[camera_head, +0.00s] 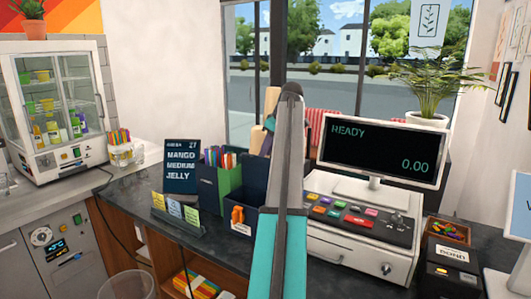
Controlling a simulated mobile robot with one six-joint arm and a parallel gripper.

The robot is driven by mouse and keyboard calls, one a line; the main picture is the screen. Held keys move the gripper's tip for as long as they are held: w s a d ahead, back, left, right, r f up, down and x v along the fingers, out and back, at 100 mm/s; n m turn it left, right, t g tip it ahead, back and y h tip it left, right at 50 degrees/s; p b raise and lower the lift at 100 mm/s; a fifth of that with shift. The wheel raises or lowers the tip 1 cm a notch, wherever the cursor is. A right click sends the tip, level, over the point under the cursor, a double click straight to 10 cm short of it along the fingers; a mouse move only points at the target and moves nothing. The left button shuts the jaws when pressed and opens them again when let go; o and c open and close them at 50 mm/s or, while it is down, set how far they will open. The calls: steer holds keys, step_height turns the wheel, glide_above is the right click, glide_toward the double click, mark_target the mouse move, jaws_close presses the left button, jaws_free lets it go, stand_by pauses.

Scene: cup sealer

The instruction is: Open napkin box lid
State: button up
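I see nothing that I can clearly identify as a napkin box with a lid. A dark navy and green organizer (207,188) stands on the counter near the middle, with colourful sticks in it and an orange item at its front. My own grey and teal arm link rises through the middle of the view and covers part of the organizer's right side and the counter there. My gripper's fingers cannot be made out, so I cannot tell their position or what they hold.
A cash register (365,225) with a READY screen (378,148) stands right of my arm. A card terminal (450,268) and a small candy tray (449,231) are further right. A menu sign (182,165) and glass display cabinet (58,108) are left. A bin (127,284) stands below.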

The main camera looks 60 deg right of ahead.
steer(key=v, duration=1.3)
steer(key=shift+a+r, duration=0.25)
steer(key=shift+r, duration=0.05)
steer(key=shift+s, duration=0.1)
